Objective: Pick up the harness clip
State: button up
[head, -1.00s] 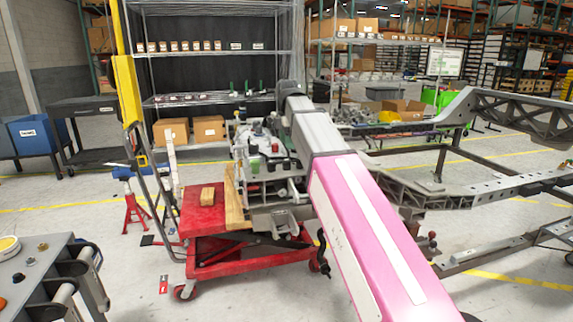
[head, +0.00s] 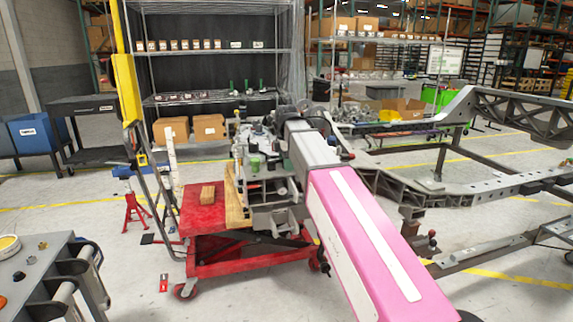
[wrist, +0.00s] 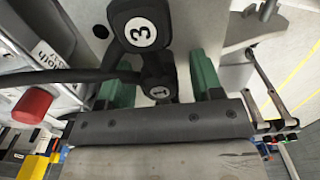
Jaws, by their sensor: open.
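In the wrist view my gripper (wrist: 163,82) has two green fingers apart, pointing away from the dark grey palm bar. Between them sits a black piece marked "1" (wrist: 159,76). A larger black round piece marked "3" (wrist: 140,30) lies just beyond it, and black cable-like strands run off to the left. Which of these black pieces is the harness clip I cannot tell for certain. No contact with the fingers is clear. In the head view my arm reaches over the engine assembly (head: 262,165); the gripper and clip are not distinguishable there.
The grey chassis frame (head: 480,185) extends to the right. In the wrist view a red cap (wrist: 32,105) stands at left, and metal rods (wrist: 268,85) at right.

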grip_shut()
jog(key=shift+r, duration=0.8)
notch_tip(320, 180, up, 3)
jog(key=shift+w+f, duration=0.1)
jog(key=s+a+r, duration=0.6)
jog(key=s+a, duration=0.2)
jog(key=shift+s+r, duration=0.3)
jog(key=shift+s, duration=0.1)
